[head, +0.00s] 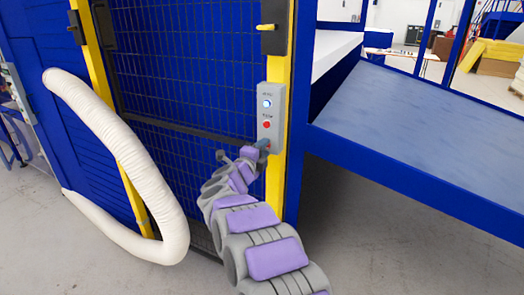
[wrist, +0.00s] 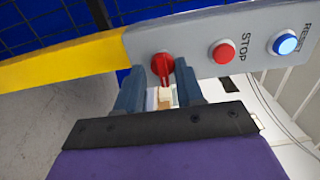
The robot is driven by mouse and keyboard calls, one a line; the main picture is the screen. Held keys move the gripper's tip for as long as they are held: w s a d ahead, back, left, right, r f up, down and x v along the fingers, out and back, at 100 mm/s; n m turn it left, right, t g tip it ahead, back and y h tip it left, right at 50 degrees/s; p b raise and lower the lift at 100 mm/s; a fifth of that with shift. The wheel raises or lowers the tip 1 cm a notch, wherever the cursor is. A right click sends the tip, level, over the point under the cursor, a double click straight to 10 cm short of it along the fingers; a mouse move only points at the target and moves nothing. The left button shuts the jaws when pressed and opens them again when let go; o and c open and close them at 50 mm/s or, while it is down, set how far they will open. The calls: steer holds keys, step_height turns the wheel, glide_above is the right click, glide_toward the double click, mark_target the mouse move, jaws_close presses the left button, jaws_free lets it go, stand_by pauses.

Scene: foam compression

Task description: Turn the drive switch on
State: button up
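The drive switch (wrist: 163,66) is a red rotary knob with a narrow handle, on the grey control box (wrist: 200,42) in the wrist view. Its handle points down toward my gripper in that picture. My gripper (wrist: 162,78) is open, with one dark finger on each side of the handle. I cannot tell whether either finger touches it. In the head view, my gripper (head: 262,146) is at the lower end of the control box (head: 270,92) and largely hides the switch.
A red STOP button (wrist: 223,52) and a blue-lit RESET button (wrist: 285,43) sit beside the switch on the box. The box is on a yellow post (head: 276,180) beside a blue mesh fence (head: 190,70). A white hose (head: 125,150) hangs left; a blue conveyor (head: 420,120) stands right.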

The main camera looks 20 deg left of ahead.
steer(key=s+a+p, duration=0.1)
steer(key=s+p, duration=0.1)
steer(key=s, duration=1.5)
steer(key=shift+a, duration=0.3)
steer(key=w+d+r+n+g+y, duration=0.2)
steer(key=w+r+n+y, duration=0.1)
steer(key=w+n+y, duration=0.15)
steer(key=s+d+n+g+y, duration=0.4)
steer(key=s+d+n+g, duration=0.1)
steer(key=d+n, duration=0.3)
steer(key=s+d+f+n+g+h, duration=0.2)
steer(key=s+d+f+g, duration=0.2)
steer(key=s+d, duration=0.7)
steer(key=s+d+f+n+g+h, duration=0.2)
steer(key=s+d+f+g, duration=0.1)
steer(key=s+d, duration=0.9)
steer(key=s+d+f+n+g+h, duration=0.2)
steer(key=s+d+f+g+h, duration=0.1)
steer(key=s+d, duration=0.8)
steer(key=s+f+g, duration=0.1)
steer(key=s+g, duration=0.1)
steer(key=shift+d+f+g, duration=0.3)
steer(key=shift+g, duration=0.1)
